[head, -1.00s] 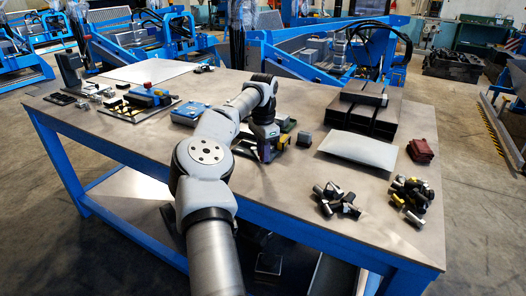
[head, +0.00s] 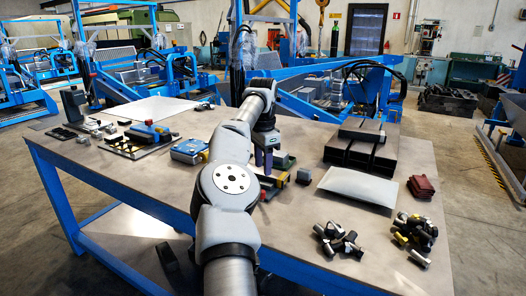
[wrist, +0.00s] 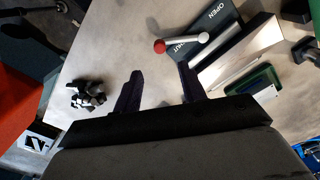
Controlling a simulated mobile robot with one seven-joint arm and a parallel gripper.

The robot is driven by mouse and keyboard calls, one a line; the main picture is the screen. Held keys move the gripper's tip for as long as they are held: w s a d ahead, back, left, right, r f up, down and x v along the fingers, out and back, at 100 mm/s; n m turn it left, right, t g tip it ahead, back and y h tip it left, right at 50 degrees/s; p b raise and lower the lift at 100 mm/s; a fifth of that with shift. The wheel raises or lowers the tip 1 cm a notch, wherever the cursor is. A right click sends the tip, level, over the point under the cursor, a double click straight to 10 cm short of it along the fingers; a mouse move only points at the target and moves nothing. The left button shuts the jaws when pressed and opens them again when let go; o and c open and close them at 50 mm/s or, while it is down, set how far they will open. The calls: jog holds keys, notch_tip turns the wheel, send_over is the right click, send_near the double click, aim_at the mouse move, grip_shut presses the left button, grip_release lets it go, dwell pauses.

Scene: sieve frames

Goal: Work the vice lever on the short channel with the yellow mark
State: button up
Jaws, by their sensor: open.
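My gripper (wrist: 158,90) is open and empty in the wrist view, its two dark fingers apart. Beyond the fingertips is a lever (wrist: 182,42) with a red ball at one end and a pale round pivot at the other. It lies beside a dark plate (wrist: 217,18) lettered OPEN and SHUT. A bright metal channel (wrist: 240,52) runs beside the lever, apart from the fingers. I cannot make out a yellow mark on it. In the head view my gripper (head: 263,160) points down over the table's middle; the arm partly hides what lies below.
In the head view, a pale plate (head: 357,187), dark channels (head: 360,153) and piles of small parts (head: 338,240) lie to the right on the table (head: 298,225). A small dark block (head: 303,176) stands near the gripper. A blue box (head: 188,150) stands left of the arm.

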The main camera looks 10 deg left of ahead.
jog(key=shift+r+p, duration=0.7)
jog(key=shift+r, duration=1.6)
